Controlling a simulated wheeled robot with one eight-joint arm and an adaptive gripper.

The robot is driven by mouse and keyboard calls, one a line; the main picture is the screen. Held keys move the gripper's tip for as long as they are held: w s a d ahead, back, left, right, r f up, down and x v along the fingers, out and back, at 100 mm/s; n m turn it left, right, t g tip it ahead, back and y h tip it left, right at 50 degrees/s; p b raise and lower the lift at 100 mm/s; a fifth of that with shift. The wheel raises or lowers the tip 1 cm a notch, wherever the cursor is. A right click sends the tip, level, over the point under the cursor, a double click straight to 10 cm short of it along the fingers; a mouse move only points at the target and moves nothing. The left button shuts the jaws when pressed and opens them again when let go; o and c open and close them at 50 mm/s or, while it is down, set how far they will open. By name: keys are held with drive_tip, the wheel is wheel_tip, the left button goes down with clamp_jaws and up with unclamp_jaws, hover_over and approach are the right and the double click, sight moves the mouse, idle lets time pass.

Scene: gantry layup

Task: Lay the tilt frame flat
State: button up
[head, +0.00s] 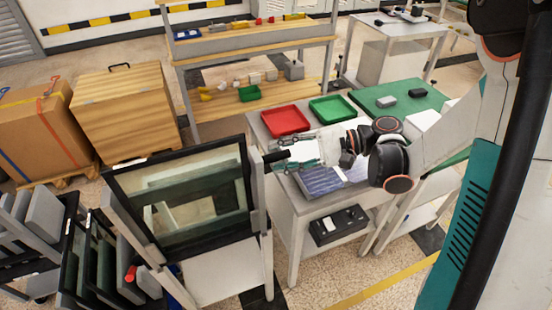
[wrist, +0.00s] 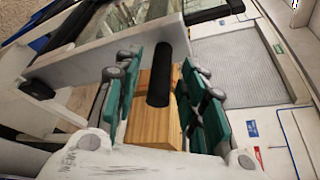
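The tilt frame (head: 247,190) has a dark border around a glass pane and stands steeply tilted on a pale stand (head: 268,262), not flat. A black bar handle (head: 277,156) sticks out from its upper right side. My gripper (head: 298,153) is at that handle, beside the frame. In the wrist view the green-padded fingers of my gripper (wrist: 162,85) are apart. The black handle (wrist: 158,72) shows between them, with gaps on both sides. I cannot tell how deep it sits between the pads. The pale frame side (wrist: 105,50) crosses behind the fingers.
A white bench (head: 290,205) with a red tray (head: 285,121) and a green tray (head: 332,108) stands right of the frame, under my arm. A wooden crate (head: 125,100) stands behind left. Racked panels (head: 100,262) stand front left. Some floor (head: 320,285) is clear in front.

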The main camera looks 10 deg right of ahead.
drive_tip(key=shift+x, duration=0.85)
clamp_jaws()
drive_tip(key=shift+w, duration=0.1)
